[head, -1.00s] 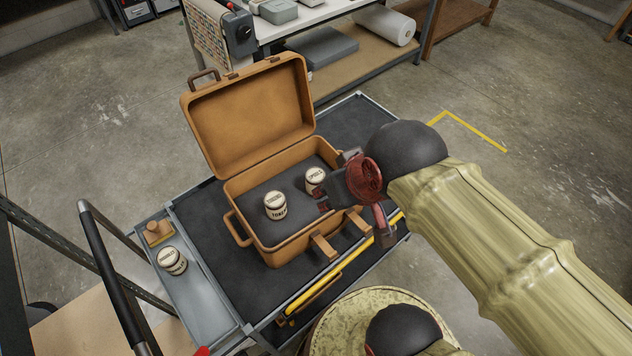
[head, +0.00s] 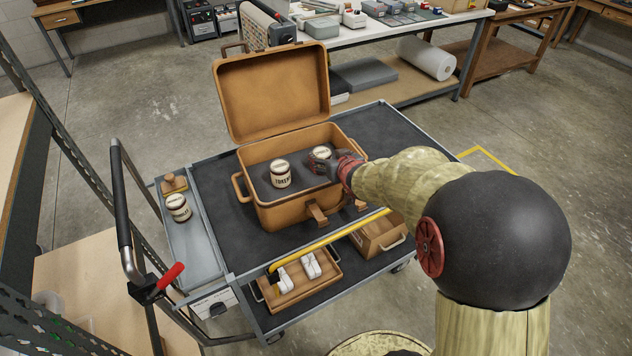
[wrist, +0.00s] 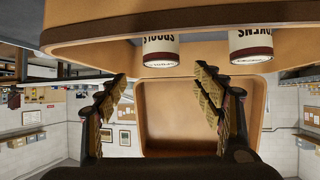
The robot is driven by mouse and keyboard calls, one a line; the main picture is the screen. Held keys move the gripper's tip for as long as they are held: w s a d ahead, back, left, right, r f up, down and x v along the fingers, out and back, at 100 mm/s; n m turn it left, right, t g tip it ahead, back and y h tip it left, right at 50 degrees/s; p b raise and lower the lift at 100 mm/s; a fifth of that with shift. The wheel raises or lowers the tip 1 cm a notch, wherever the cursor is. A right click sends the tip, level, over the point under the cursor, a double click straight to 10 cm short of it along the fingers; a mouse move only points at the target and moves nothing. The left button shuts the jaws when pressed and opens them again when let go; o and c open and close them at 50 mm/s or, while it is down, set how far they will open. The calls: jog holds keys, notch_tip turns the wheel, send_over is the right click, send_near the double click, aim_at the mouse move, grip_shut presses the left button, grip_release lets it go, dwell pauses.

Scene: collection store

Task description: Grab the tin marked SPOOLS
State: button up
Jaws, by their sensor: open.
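The SPOOLS tin (head: 322,153) is white with a dark band and stands in the right part of the open tan case (head: 286,218). In the wrist view, which is upside down, the SPOOLS tin (wrist: 160,47) shows its label. The similar TOKENS tin (head: 281,175) stands to its left in the case; it also shows in the wrist view (wrist: 250,44). My gripper (head: 327,170) is at the case's right side, close to the SPOOLS tin and partly covering it. In the wrist view, the fingers (wrist: 161,80) are spread and empty, with the SPOOLS tin ahead between their lines.
A third tin (head: 178,207) and a wooden-handled stamp (head: 173,183) sit on the cart's left side tray (head: 197,255). The cart top (head: 385,135) is clear right of the case.

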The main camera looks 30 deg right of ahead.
aim_at(323, 155)
jog(key=w+f, duration=0.1)
jog(key=w+f+b, duration=0.1)
jog(key=f, duration=0.1)
jog(key=x, duration=0.1)
jog(key=b+x, duration=0.1)
jog(key=x, duration=0.1)
jog(key=b+x, duration=0.1)
jog(key=x, duration=0.1)
jog(key=shift+w+d+r, duration=0.1)
jog(key=shift+d+r, duration=0.05)
jog(key=shift+r, duration=0.1)
jog(key=shift+w, duration=0.3)
jog(key=shift+c, duration=0.8)
jog(key=shift+r, duration=0.1)
jog(key=c, duration=1.4)
